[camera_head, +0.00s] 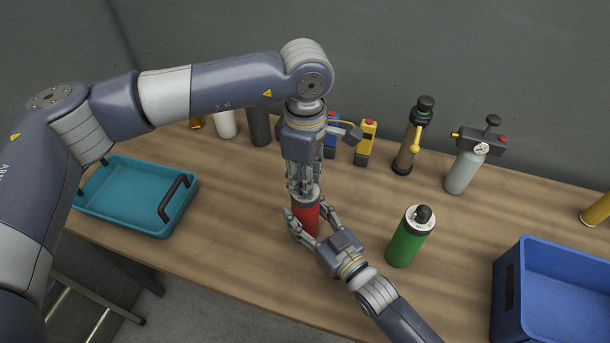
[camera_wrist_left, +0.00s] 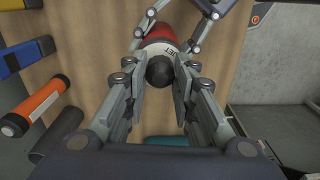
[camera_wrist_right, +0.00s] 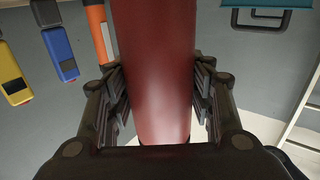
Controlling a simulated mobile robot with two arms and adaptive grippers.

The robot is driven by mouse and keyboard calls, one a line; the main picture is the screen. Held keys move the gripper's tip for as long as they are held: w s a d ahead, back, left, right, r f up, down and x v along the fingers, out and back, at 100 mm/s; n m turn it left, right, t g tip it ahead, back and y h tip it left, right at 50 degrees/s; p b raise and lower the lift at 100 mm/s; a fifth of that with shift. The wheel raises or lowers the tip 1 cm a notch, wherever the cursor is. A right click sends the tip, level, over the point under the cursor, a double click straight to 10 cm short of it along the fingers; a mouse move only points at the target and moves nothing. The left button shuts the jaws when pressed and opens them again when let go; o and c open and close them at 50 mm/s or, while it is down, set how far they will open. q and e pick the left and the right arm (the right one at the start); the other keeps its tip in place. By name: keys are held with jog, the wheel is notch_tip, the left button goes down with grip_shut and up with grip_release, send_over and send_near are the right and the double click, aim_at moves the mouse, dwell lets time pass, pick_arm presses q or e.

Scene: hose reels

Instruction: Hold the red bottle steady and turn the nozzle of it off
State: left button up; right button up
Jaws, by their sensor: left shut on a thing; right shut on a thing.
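The red bottle (camera_head: 306,222) stands upright on the wooden table; its red body also fills the middle of the right wrist view (camera_wrist_right: 155,70). My right gripper (camera_head: 309,226) is shut on the bottle's body from the front, one finger on each side. My left gripper (camera_head: 304,188) points straight down over the bottle's top. In the left wrist view the bottle's round black nozzle (camera_wrist_left: 160,72) sits between the left fingers, which are shut on it, with a pale collar around it. In the head view the left fingers hide the nozzle.
A green bottle (camera_head: 409,240) stands close to the right. A teal tray (camera_head: 130,222) lies at the left and a blue crate (camera_head: 548,300) at the right front. Behind stand a yellow device (camera_head: 365,146), a dark pump bottle (camera_head: 405,150) and a grey gauge bottle (camera_head: 462,172).

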pick_arm(q)
jog(key=shift+w+a+m, duration=0.1)
jog(key=shift+m, duration=1.2)
jog(key=o, duration=1.1)
notch_tip(320, 180, up, 12)
pick_arm(e)
jog(key=o, duration=1.4)
jog(key=shift+c, duration=0.2)
